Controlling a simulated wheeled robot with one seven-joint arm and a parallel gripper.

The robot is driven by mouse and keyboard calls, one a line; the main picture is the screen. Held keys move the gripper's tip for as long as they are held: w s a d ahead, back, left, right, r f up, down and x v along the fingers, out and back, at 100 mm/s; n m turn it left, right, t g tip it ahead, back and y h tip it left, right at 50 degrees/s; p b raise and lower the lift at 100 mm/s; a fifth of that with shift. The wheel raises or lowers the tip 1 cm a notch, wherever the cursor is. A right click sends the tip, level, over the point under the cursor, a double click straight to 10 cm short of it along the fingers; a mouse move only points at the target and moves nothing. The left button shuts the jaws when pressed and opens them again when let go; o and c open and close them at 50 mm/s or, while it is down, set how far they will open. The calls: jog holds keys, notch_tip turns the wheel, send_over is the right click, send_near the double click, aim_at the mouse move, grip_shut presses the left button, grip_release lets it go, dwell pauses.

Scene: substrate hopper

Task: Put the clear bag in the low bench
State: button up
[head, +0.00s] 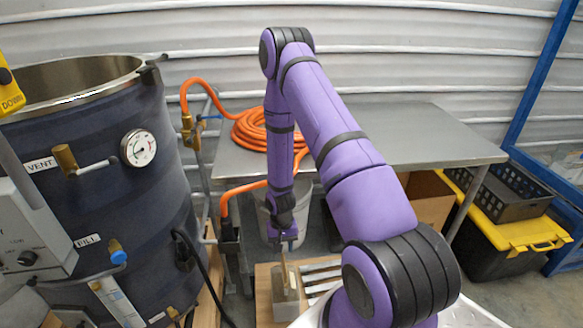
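My gripper (283,246) points down at the lower middle of the head view, small and partly hidden by my purple arm. I cannot tell whether its fingers are open or shut. Just below it a narrow tan piece (284,270) stands upright above a pale grey block-like thing (285,301). I cannot tell whether the gripper touches the tan piece. A low wooden surface (263,285), perhaps the low bench, lies under them, with metal slats to the right. I cannot make out a clear bag for certain.
A large dark drum (100,190) with a gauge and valves fills the left. A grey steel table (420,140) holds a coiled orange hose (255,128). A whitish bucket (304,215) stands under it. Black-and-yellow crates (505,215) stand at the right. Bare floor shows near the crates.

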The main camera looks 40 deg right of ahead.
jog(key=w+a+r+n+t+h, duration=0.1)
jog(key=a+r+n+t, duration=0.1)
jog(key=r, duration=1.6)
jog(key=w+a+r+n+t, duration=0.1)
jog(key=a+r, duration=0.1)
jog(key=r, duration=1.6)
jog(key=s+a+r+n+t, duration=0.1)
jog(key=s+a+r+n, duration=0.1)
jog(key=s+r, duration=0.7)
jog(key=s+a+r+n+t, duration=0.1)
jog(key=s+a+r, duration=0.4)
jog(key=s+r, duration=0.5)
jog(key=shift+s+r+n+t, duration=0.15)
jog(key=shift+s+n+t, duration=0.25)
jog(key=shift+s+t, duration=0.5)
jog(key=shift+s, duration=0.1)
